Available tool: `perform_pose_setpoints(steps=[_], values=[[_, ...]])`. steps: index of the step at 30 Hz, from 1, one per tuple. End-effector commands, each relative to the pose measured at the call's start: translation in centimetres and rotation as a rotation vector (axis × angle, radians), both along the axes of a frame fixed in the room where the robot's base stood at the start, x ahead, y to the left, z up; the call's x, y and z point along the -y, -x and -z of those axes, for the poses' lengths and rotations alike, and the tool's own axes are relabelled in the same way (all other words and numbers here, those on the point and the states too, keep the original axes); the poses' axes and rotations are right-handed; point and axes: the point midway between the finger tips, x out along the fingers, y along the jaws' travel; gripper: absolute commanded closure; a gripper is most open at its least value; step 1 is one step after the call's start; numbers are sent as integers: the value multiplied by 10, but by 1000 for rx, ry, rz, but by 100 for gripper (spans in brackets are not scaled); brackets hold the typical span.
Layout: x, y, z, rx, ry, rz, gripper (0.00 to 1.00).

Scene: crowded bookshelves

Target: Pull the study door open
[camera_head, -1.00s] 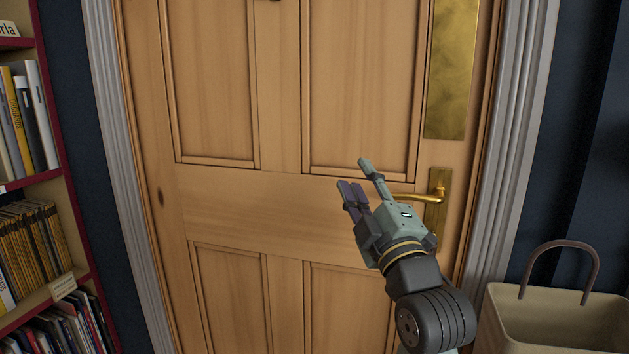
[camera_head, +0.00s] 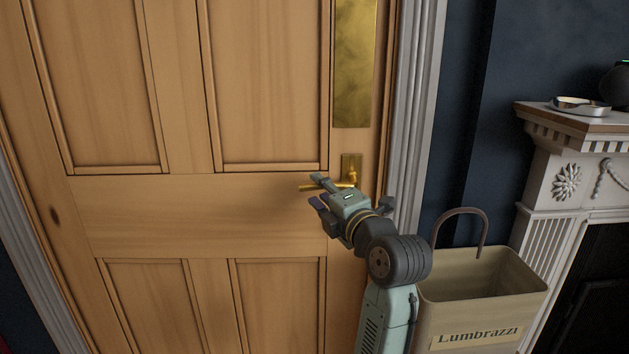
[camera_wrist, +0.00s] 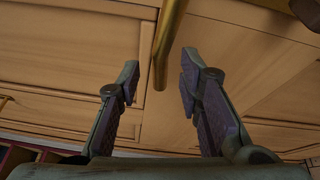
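The wooden panelled door (camera_head: 200,215) fills the left and middle of the head view and looks closed in its white frame. Its brass lever handle (camera_head: 352,168) is on the right side, with the lever pointing left. My gripper (camera_head: 316,193) is at the lever and partly hides it. In the wrist view, the fingers of my gripper (camera_wrist: 159,78) are open, and the end of the brass lever (camera_wrist: 165,50) shows in the gap between them. I cannot tell whether either finger touches it.
A beige bin (camera_head: 480,290) with an arched handle and a "Lumbrazzi" label stands right of my arm, close to it. A white fireplace mantel (camera_head: 565,130) with a small dish (camera_head: 580,105) is at the far right. A brass plate (camera_head: 354,65) is above the lever.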

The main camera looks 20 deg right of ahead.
Motion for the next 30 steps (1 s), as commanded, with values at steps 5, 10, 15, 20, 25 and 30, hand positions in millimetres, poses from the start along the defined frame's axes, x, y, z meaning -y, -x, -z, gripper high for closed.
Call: perform_pose_setpoints(steps=[5,10,15,20,25,30], values=[[-3,-21,-2,1,-1,-1,67],[-3,-27,0,0,-1,0,67],[-3,-27,0,1,-1,1,67],[-3,-27,0,1,-1,0,75],[-3,-27,0,1,-1,1,86],[-3,-27,0,1,-1,0,98]])
